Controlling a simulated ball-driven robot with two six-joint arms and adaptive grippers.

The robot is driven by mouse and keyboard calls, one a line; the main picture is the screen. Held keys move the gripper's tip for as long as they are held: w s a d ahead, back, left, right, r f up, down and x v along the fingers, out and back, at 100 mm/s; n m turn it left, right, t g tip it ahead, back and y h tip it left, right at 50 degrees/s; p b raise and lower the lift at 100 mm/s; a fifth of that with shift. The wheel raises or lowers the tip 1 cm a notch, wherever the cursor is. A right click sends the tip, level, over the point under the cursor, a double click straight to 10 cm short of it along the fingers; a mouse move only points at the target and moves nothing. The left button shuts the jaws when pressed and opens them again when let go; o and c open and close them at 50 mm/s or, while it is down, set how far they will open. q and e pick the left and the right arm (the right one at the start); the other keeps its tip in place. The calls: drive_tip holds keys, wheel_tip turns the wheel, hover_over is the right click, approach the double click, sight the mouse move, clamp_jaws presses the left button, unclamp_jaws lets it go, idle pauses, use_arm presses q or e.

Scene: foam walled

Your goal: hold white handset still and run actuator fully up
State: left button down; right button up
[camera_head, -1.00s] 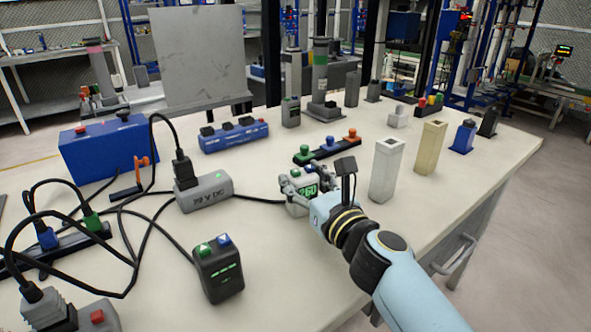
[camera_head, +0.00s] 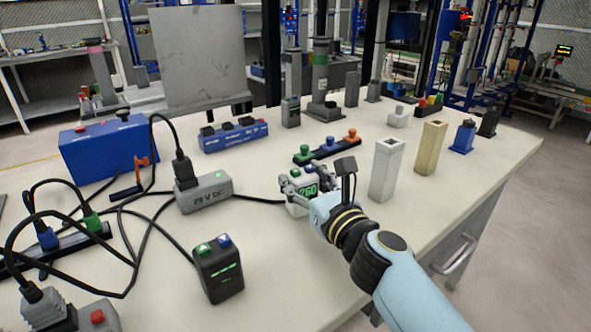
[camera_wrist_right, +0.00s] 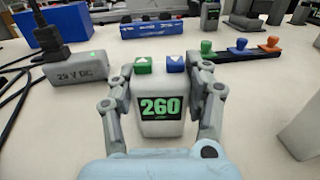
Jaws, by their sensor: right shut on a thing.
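The white handset (camera_head: 297,208) stands on the bench; in the right wrist view it (camera_wrist_right: 162,126) shows a green "260" display, a green up-arrow button (camera_wrist_right: 143,65) and a blue down-arrow button (camera_wrist_right: 175,64). My right gripper (camera_head: 300,188) is shut on it, one finger along each side, as the right wrist view (camera_wrist_right: 163,80) shows. Both button tops are uncovered. A grey upright column (camera_head: 320,72) on a dark base stands behind, perhaps the actuator; I cannot tell for sure. My left gripper is not in view.
A dark handset (camera_head: 218,272) with green and blue buttons stands front left. A grey "29 V DC" box (camera_head: 205,194) and black cables lie left. A button strip (camera_head: 327,148) lies behind the handset. White (camera_head: 385,172) and beige (camera_head: 430,150) posts stand right.

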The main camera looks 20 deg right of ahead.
idle(0.9)
drive_tip(key=o, duration=1.3)
